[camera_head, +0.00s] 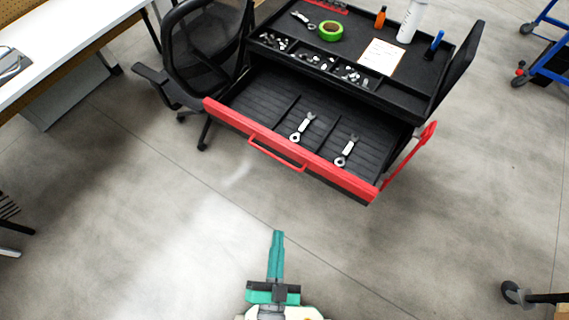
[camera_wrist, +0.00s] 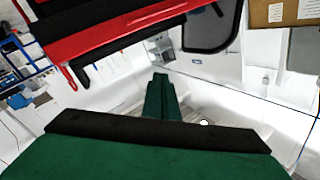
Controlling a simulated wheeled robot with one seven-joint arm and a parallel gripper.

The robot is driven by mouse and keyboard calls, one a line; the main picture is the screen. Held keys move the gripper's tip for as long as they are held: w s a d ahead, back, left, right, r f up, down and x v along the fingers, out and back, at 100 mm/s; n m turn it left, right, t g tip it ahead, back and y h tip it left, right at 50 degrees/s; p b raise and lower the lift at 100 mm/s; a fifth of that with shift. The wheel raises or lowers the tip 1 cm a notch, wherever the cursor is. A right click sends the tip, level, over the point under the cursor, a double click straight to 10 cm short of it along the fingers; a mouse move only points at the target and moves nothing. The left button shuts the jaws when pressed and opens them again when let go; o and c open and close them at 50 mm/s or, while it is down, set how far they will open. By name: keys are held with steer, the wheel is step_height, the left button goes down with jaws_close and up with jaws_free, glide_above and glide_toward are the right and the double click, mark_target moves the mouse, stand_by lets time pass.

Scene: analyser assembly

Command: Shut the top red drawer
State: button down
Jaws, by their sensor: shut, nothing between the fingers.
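The top red drawer (camera_head: 335,181) of the black tool cart stands pulled out in the head view. Its red front bears a red bar handle (camera_head: 276,155). Two wrenches (camera_head: 303,126) lie on its dark ribbed floor. My gripper (camera_head: 278,236) is shut and empty, over the floor in front of the drawer and apart from it. In the wrist view the shut green fingers (camera_wrist: 160,80) point forward, and the red drawer front (camera_wrist: 115,30) shows above them at upper left, seemingly upside down.
The cart top (camera_head: 345,45) holds green tape (camera_head: 331,30), a white bottle (camera_head: 411,21), a paper sheet (camera_head: 382,56) and small parts. A black office chair (camera_head: 205,50) stands close at the cart's left. A white workbench (camera_head: 60,40) is at far left. The floor before the drawer is clear.

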steer(key=w+a+f+m+g+h, duration=0.2)
steer(key=w+a+f+m+h, duration=0.15)
steer(key=w+f+m, duration=0.45)
steer(key=w+a+f+m+g+h, duration=0.1)
steer(key=w+a+f+m+h, duration=0.2)
steer(key=w+f+m+h, duration=0.55)
steer(key=w+d+r+y, duration=0.1)
steer(key=w+d, duration=0.2)
steer(key=w, duration=0.4)
steer(key=w+d+m+y, duration=0.1)
steer(key=w+d+y, duration=0.1)
steer(key=w, duration=0.5)
steer(key=shift+d+r+y, duration=0.3)
steer(key=shift+d+r, duration=0.05)
steer(key=shift+d, duration=0.45)
steer(key=shift+w+m, duration=0.1)
steer(key=shift+m, duration=0.15)
